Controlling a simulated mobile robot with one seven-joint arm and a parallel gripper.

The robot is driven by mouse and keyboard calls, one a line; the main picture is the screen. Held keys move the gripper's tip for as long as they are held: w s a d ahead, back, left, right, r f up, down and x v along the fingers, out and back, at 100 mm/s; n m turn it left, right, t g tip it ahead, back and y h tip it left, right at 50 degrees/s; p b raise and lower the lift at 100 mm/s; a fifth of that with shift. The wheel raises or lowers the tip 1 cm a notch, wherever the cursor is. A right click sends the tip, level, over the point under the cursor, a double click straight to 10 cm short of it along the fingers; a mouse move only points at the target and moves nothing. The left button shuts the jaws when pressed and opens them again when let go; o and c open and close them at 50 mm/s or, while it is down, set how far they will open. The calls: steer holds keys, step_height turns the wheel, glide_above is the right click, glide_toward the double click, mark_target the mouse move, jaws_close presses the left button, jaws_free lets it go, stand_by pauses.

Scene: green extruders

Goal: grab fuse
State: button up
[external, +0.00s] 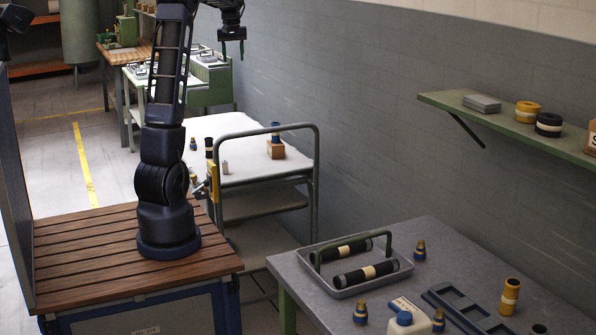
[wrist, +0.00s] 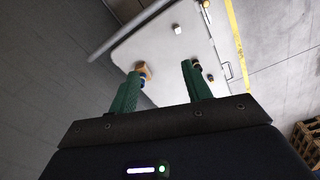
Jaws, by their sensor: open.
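Nothing in view is labelled as a fuse, so I cannot tell for sure which thing it is. A small pale cylinder (external: 225,168) stands on the white cart top (external: 250,160); it shows as a small white piece (wrist: 178,30) in the wrist view. Two dark small parts, one with a tan band (external: 209,147) and one bluish (external: 193,144), stand at the cart's left side. A wooden block (external: 276,151) holds a blue part (external: 276,132). My gripper (external: 233,55) is open and empty, high above and beyond the cart; its green fingers (wrist: 160,69) point towards the cart top.
The cart has a raised tubular handle (external: 316,150). A grey table (external: 450,255) at the front right carries a tray (external: 345,285) with two black banded cylinders and several small parts. A green shelf (external: 480,122) juts from the right wall. Much of the cart top is clear.

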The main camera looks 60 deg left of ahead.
steer(key=s+a+f+n, duration=0.2)
steer(key=s+a+f, duration=0.1)
steer(key=a, duration=0.6)
glide_above(225, 174)
steer(key=shift+g, duration=0.3)
steer(key=f, duration=3.4)
steer(key=shift+w+a+f, duration=0.1)
steer(key=shift+a, duration=0.3)
step_height(225, 174, down, 6)
steer(key=shift+r, duration=0.2)
steer(key=shift+w+a+f, duration=0.1)
steer(key=shift+a+f, duration=0.05)
steer(key=shift+f, duration=1.35)
steer(key=shift+w+a+f, duration=0.1)
steer(key=shift+f, duration=1.35)
jaws_close()
